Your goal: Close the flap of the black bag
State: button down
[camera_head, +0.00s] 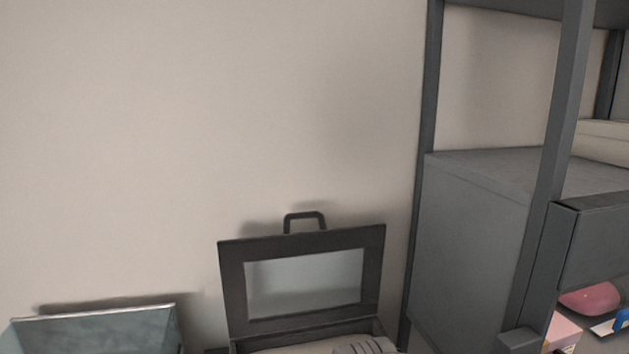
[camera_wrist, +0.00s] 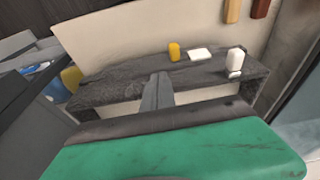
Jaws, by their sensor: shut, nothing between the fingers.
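The black bag (camera_head: 233,347) stands at the bottom of the head view against the wall, cut off by the lower edge. Its flap (camera_head: 232,285) is up and open, a dark frame around a pale translucent panel, with a handle (camera_head: 305,216) on its top edge. Pale, partly striped cloth (camera_head: 365,346) shows inside the bag. My gripper (camera_wrist: 159,76) shows in the wrist view, shut and empty, pointing toward a grey bench. The bag cannot be made out in the wrist view, and my gripper is not in the head view.
A pale blue open container (camera_head: 110,330) stands left of the bag. A dark shelf unit (camera_head: 470,220) rises close on the right. In the wrist view, the grey bench (camera_wrist: 105,92) holds a yellow item (camera_wrist: 174,51), a white block (camera_wrist: 200,54) and a white bottle (camera_wrist: 235,61).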

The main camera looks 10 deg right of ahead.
notch_tip(320, 180, up, 9)
jog(key=w+p, duration=0.2)
jog(key=p, duration=0.3)
jog(key=w+d+r+t, duration=0.2)
jog(key=w+r+t, duration=0.1)
jog(key=w+r, duration=2.85)
jog(key=shift+t, duration=0.3)
jog(key=x, duration=1)
jog(key=shift+a+f, duration=0.1)
jog(key=shift+f, duration=0.25)
jog(key=s, duration=0.3)
jog(key=shift+s+f+b, duration=0.35)
jog(key=shift+f, duration=0.05)
